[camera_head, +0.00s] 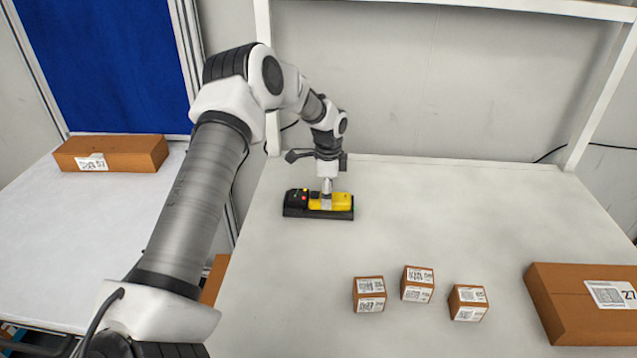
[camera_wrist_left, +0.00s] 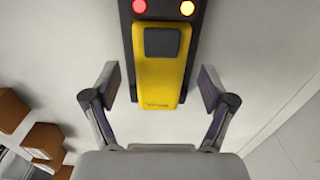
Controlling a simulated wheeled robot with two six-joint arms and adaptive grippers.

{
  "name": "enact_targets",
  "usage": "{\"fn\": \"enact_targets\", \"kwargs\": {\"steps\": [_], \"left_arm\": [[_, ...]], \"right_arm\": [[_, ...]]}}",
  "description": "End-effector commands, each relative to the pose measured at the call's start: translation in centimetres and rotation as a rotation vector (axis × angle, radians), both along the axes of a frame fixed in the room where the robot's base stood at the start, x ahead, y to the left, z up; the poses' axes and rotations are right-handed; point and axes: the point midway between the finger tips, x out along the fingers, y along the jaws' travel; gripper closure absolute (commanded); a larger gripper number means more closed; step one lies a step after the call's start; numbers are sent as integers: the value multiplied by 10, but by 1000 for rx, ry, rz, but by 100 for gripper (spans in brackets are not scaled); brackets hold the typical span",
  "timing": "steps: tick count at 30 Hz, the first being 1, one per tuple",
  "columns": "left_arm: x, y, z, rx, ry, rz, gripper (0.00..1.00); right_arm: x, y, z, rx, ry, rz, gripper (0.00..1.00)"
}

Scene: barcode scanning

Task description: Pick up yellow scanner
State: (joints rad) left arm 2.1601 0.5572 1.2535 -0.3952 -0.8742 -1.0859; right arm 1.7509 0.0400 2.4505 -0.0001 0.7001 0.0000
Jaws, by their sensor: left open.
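The yellow scanner (camera_head: 330,201) lies in a black holder (camera_head: 295,205) on the white table, left of the middle in the head view. In the left wrist view the yellow scanner (camera_wrist_left: 160,65) fills the upper middle, with a red light and a yellow light at its black end. My left gripper (camera_head: 326,188) points down above the scanner. In the left wrist view my left gripper (camera_wrist_left: 159,90) is open, one finger on each side of the scanner's yellow body, with gaps between. My right gripper is not in view.
Three small brown boxes with labels stand toward the front: left box (camera_head: 369,294), middle box (camera_head: 417,284), right box (camera_head: 467,302). A large brown box (camera_head: 585,305) is at the right. Another brown box (camera_head: 125,153) lies on the left table. The table between is clear.

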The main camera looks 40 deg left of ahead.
Motion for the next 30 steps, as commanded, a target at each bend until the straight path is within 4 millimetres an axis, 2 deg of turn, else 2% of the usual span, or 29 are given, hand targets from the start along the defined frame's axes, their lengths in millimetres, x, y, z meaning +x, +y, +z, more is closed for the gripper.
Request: {"fn": "enact_targets", "kwargs": {"steps": [3,9,11,15,16,26,30], "left_arm": [[0,-1,-13,0,1,-1,17],[0,-1,-15,0,-1,-1,17],[0,-1,-15,0,-1,-1,34],[0,-1,-15,0,-1,-1,84],[0,-1,-15,0,-1,-1,92],[0,-1,-14,-1,-2,-1,92],[1,-1,-6,-1,-5,-1,92]], "right_arm": [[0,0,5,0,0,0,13],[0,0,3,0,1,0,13],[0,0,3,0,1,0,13],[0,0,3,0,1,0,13],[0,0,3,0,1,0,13],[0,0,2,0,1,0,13],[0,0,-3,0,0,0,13]]}}
